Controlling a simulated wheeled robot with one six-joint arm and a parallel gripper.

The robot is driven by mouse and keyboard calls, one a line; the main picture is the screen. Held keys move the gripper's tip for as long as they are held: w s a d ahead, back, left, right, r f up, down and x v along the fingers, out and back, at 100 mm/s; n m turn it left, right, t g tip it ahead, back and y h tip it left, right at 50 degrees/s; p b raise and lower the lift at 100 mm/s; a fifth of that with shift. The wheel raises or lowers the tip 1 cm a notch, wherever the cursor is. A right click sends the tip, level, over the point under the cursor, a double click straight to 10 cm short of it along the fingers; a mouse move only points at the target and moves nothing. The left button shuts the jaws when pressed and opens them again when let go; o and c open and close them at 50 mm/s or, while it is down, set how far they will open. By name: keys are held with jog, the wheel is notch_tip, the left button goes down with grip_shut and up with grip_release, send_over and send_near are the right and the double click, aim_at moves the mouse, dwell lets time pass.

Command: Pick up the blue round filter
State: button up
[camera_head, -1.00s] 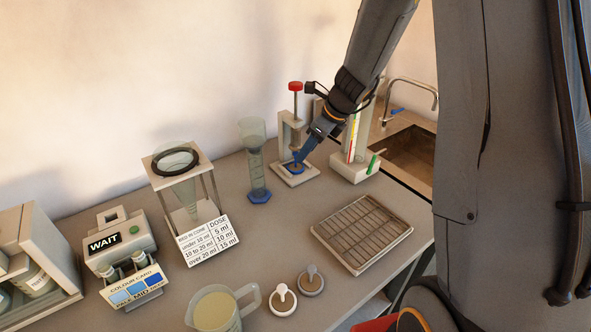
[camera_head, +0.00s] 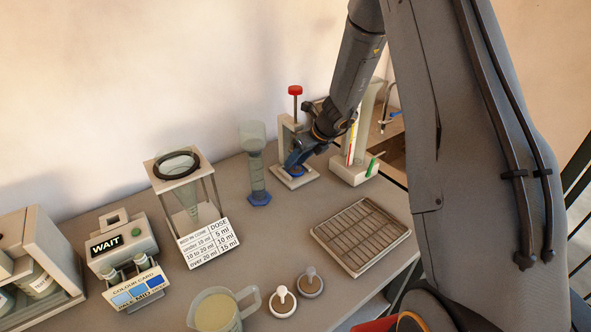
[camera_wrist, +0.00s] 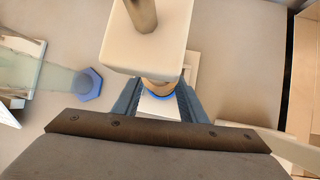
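The blue round filter (camera_head: 297,171) lies low on the base of a small cream press stand (camera_head: 285,133) with a red knob. In the wrist view the filter (camera_wrist: 160,96) shows as a blue rim below a tan round part, partly hidden by the stand's top block (camera_wrist: 150,45). My gripper (camera_head: 293,162) is at the stand, low beside its base. In the wrist view my gripper (camera_wrist: 159,92) is open, with one finger on each side of the filter. I cannot tell whether either finger touches it.
A measuring cylinder with a blue hexagonal foot (camera_head: 259,199) stands close left of the stand. A cream rack with coloured strips (camera_head: 352,169) stands close right. A slatted tray (camera_head: 362,236) lies in front. The bench between has free room.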

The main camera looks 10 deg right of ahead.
jog(key=shift+c, duration=0.2)
grip_shut()
dwell(0.3)
